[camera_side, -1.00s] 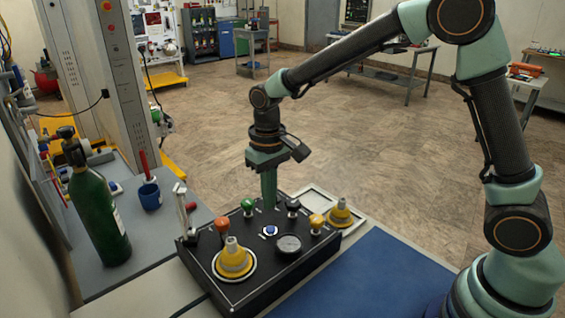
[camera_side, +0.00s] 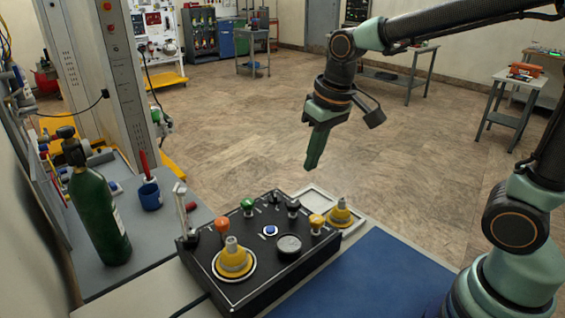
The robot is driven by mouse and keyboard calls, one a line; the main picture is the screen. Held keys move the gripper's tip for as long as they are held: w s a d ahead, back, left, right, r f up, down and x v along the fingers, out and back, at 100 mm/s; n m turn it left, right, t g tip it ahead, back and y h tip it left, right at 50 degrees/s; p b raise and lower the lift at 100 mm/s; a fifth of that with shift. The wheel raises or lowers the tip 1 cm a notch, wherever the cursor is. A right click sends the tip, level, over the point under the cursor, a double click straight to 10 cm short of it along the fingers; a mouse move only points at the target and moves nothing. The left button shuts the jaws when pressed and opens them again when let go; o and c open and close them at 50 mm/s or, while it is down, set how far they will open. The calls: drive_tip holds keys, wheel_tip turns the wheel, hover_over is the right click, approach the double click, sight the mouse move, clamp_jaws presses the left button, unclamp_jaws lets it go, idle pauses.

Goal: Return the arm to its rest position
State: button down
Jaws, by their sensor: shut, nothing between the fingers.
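My gripper (camera_side: 311,165) is raised in the air above and behind the black control panel (camera_side: 215,285), clear of it. Its green fingers are together, point down and hold nothing. The panel carries several coloured knobs, a blue button (camera_side: 270,230), a round gauge (camera_side: 289,244) and a yellow cone-shaped part (camera_side: 233,260) on a white ring. My arm reaches in from the right, its upper part running out of the top right of the picture.
A green gas cylinder (camera_side: 97,215) and a blue cup (camera_side: 150,196) with a red stick stand at left. A second yellow cone (camera_side: 340,215) sits on a pale tray right of the panel. The blue mat (camera_side: 375,275) is bare.

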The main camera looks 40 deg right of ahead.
drive_tip(key=s+d+r+t, duration=0.2)
drive_tip(key=s+d, duration=0.2)
drive_tip(key=s, duration=0.3)
drive_tip(key=shift+s+d+r+t, duration=0.15)
drive_tip(key=shift+s+d+t, duration=0.15)
drive_tip(key=shift+t, duration=0.1)
idle(1.6)
